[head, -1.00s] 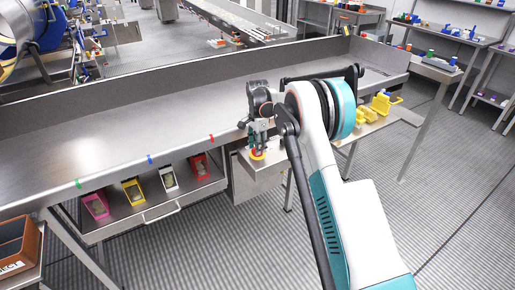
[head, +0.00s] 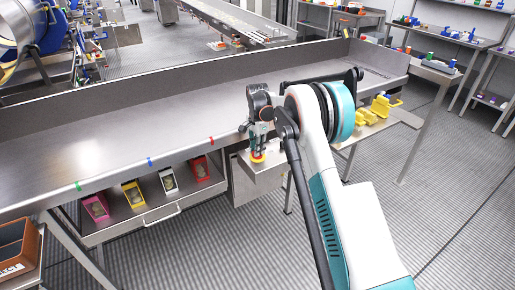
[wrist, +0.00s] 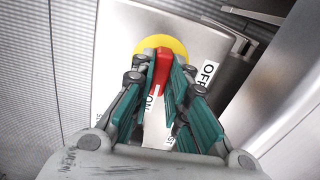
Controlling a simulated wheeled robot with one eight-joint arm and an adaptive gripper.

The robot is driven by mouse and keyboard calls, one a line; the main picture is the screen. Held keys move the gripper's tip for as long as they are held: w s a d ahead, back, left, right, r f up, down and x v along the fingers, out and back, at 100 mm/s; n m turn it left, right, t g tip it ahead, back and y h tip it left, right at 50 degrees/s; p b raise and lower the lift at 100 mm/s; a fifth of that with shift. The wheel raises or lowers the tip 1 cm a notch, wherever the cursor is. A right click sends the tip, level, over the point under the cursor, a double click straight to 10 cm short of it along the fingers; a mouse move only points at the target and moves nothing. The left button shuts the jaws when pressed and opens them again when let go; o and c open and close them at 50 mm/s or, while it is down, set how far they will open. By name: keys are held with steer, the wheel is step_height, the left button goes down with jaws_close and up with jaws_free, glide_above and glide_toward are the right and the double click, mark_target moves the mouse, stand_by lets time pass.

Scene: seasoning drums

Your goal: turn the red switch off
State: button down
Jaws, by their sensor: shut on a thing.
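The red switch (wrist: 161,68) is a narrow red handle on a round yellow disc (wrist: 176,43), on a pale panel. Its near end faces the ON label (wrist: 153,104) in the wrist view. The OFF label (wrist: 209,74) is to the right of the handle. My gripper (wrist: 160,72) is shut on the red handle, with a green-padded finger on each side. In the head view my gripper (head: 258,150) points down at the yellow disc (head: 257,157) on a metal box; the red handle is hard to make out there.
A long steel trough (head: 150,115) runs behind the switch box (head: 272,174). Yellow objects (head: 372,110) lie on a shelf to the right. The floor in front is clear.

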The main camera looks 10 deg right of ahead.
steer(key=n+p, duration=0.1)
steer(key=n, duration=0.2)
steer(key=shift+r+n, duration=0.1)
steer(key=shift+n, duration=0.3)
steer(key=n+p, duration=0.1)
steer(key=n, duration=0.3)
steer(key=shift+n, duration=0.3)
steer(key=n, duration=0.4)
steer(key=shift+n+p, duration=0.3)
steer(key=shift+p, duration=0.1)
steer(key=shift+n, duration=2.1)
steer(key=c, duration=1.6)
jaws_free()
steer(key=shift+o, duration=0.2)
step_height(320, 180, up, 12)
